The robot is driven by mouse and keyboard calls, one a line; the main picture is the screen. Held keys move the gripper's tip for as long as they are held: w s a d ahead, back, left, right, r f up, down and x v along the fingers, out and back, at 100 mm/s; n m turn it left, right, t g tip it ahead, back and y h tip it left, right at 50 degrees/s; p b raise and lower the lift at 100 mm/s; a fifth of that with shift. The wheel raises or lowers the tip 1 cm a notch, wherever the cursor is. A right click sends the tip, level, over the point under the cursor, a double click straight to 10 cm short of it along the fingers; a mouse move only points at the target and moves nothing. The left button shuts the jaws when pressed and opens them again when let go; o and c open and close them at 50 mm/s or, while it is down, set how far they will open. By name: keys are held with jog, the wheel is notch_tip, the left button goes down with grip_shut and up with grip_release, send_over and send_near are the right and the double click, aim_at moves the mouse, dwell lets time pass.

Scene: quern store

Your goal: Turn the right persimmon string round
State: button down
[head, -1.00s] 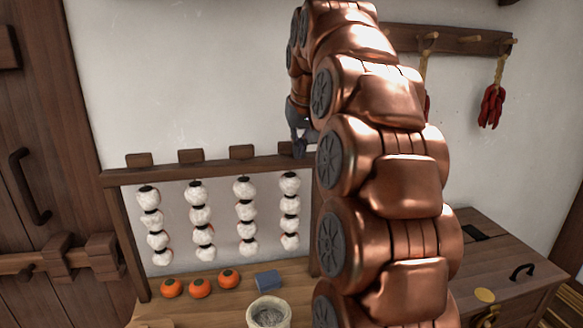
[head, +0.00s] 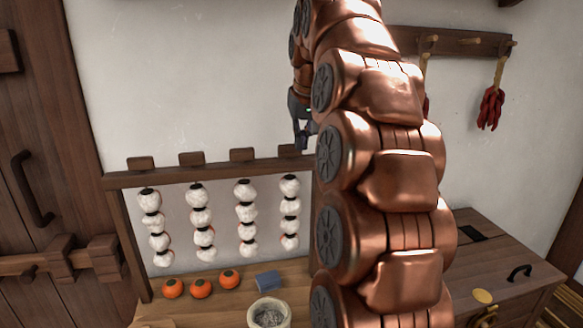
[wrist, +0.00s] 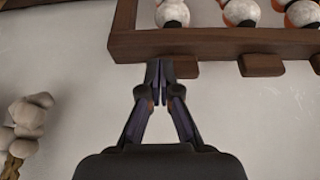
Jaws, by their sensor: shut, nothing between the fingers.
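The right persimmon string (head: 290,213) hangs at the right end of a wooden rack (head: 222,170) in the head view. Its fruits show mostly white faces, with thin orange slivers at the edges. Its wooden tab (head: 288,150) sits on top of the beam, partly beside my gripper. My gripper (head: 302,146) is shut and empty, just above the beam's right end. In the wrist view, which looks upside down, the closed fingertips (wrist: 160,70) are close beside the end tab (wrist: 184,69); I cannot tell whether they touch. The string's top fruit (wrist: 172,14) shows there, white with orange behind.
Several other strings (head: 245,215) hang to the left, mostly white. Loose orange persimmons (head: 201,289), a blue block (head: 268,280) and a pale pot (head: 269,314) stand on the bench below. Red chillies (head: 491,108) hang at right. The wall above the rack is clear.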

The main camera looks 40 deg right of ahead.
jog(key=shift+s+r+p, duration=0.15)
jog(key=shift+r+p, duration=0.75)
jog(key=shift+r, duration=0.8)
jog(key=shift+a, duration=0.1)
